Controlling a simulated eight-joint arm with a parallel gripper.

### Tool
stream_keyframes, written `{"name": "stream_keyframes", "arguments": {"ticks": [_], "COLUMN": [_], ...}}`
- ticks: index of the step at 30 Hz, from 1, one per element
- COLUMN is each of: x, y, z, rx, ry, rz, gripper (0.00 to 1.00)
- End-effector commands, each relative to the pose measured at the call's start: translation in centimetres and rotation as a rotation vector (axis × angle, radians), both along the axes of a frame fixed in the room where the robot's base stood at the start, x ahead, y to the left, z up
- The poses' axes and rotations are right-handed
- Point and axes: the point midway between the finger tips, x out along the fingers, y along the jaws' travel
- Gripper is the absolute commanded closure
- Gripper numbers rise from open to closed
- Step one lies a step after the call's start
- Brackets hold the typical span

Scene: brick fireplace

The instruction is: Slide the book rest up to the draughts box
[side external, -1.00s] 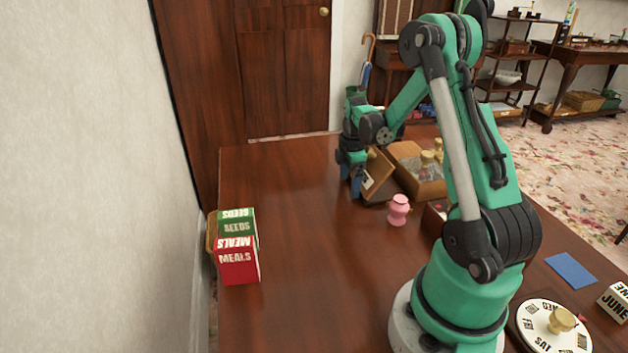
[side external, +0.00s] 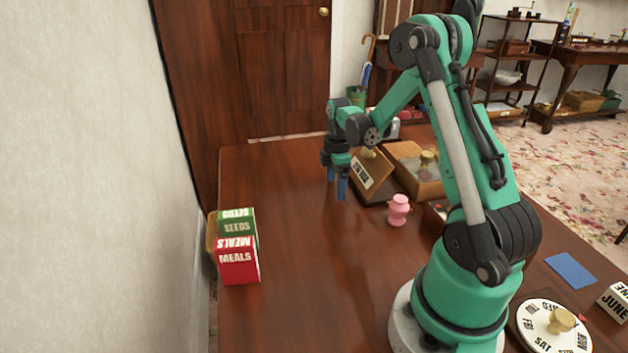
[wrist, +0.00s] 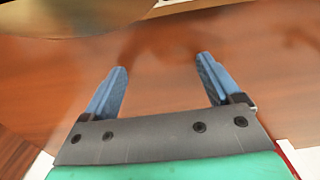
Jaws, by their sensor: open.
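The book rest (side external: 371,172) is a tilted wooden board with a pale label, on a dark base on the table. The wooden box that appears to be the draughts box (side external: 428,190) stands just to its right, with a knob on top. The side view does not show clearly whether the two touch. My gripper (side external: 337,195) points down just left of the book rest, apart from it. In the wrist view my gripper (wrist: 161,64) is open, with only bare table between the fingers.
A pink turned piece (side external: 398,210) stands in front of the book rest. Red and green boxes (side external: 238,262) sit at the table's left edge. A round day dial (side external: 548,328) and blue card (side external: 571,270) lie at the right. The table's left middle is clear.

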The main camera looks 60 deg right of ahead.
Motion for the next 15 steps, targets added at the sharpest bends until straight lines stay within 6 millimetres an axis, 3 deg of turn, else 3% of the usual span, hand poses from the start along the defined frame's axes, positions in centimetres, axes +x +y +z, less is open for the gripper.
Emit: {"name": "stream_keyframes", "arguments": {"ticks": [10, 15], "x": [0.2, 0.2], "y": [0.2, 0.2], "z": [0.0, 1.2], "rx": [0.005, 0.004], "ry": [-0.005, -0.004], "rz": [0.002, 0.001], "gripper": [0.16, 0.16]}}
